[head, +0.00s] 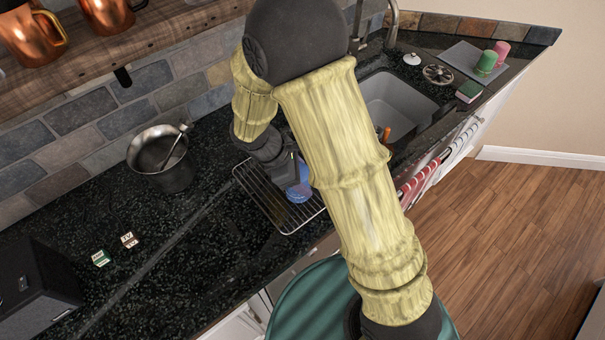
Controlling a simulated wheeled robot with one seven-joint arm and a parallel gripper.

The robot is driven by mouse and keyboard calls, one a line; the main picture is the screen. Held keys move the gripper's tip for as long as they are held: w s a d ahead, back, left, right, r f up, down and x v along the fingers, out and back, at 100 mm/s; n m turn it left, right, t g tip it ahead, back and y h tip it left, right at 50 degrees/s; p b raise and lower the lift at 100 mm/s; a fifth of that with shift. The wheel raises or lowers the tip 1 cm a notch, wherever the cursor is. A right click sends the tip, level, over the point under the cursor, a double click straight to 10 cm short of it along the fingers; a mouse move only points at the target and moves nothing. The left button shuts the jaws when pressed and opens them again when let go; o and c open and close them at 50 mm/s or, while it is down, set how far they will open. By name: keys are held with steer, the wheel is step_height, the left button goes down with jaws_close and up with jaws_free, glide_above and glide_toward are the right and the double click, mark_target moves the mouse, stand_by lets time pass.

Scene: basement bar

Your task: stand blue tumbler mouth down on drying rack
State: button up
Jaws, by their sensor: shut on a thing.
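The blue tumbler (299,190) shows in the head view at the drying rack, partly hidden behind my arm and gripper. My gripper (288,173) is shut on the tumbler, its fingertips mostly hidden. The wire drying rack (256,199) lies on the dark counter left of the sink, its right part covered by my arm. The tumbler appears over the rack; I cannot tell whether it touches the wires or which way its mouth faces.
A metal pot (162,158) with a utensil stands left of the rack. The sink (398,100) is to the right. Green (486,63) and pink (501,51) tumblers stand on a grey mat (462,56). Copper mugs (32,40) sit on a shelf above. Open counter lies left of the rack.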

steer(key=shift+f+b, duration=0.3)
steer(key=shift+f, duration=0.45)
steer(key=shift+f, duration=0.35)
steer(key=o, duration=1.1)
steer(key=shift+c, duration=0.2)
steer(key=b+v, duration=0.1)
steer(key=v, duration=1.6)
steer(key=shift+r, duration=0.2)
steer(key=shift+s+a+r, duration=0.1)
steer(key=shift+s, duration=0.05)
steer(key=d+p+v, duration=0.1)
steer(key=p+v, duration=0.6)
steer(key=shift+r+p, duration=0.3)
steer(key=shift+r, duration=0.1)
